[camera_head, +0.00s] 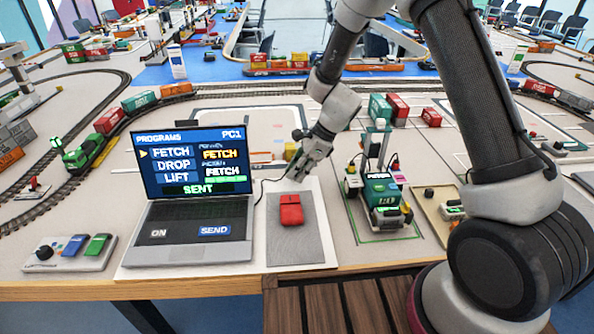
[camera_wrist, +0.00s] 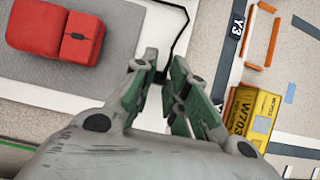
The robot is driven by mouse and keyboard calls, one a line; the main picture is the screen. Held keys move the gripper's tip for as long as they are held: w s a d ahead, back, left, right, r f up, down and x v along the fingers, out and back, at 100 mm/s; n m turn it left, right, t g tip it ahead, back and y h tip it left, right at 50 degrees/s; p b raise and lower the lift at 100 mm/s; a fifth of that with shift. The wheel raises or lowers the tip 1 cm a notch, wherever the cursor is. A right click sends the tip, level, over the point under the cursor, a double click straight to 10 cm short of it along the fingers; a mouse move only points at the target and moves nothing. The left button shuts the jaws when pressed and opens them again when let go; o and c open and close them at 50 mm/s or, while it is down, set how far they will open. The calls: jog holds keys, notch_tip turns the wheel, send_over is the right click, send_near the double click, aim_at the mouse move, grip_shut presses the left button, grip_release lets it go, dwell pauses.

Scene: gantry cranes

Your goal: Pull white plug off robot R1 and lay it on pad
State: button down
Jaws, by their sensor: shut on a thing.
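My gripper (camera_head: 299,173) is held above the far end of the grey pad (camera_head: 302,246), left of the green wheeled robot, apparently R1 (camera_head: 380,192). My gripper is apart from the green robot.
A laptop (camera_head: 190,190) showing "SENT" stands left of the pad. A box with coloured buttons (camera_head: 70,252) is at the front left. A yellow W703 container (camera_wrist: 250,118) lies near my gripper. Model tracks and wagons lie behind. The pad's near part is bare.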

jog(key=shift+f, duration=0.5)
dwell(0.3)
jog(key=c, duration=1.3)
grip_release()
jog(key=shift+c, duration=0.2)
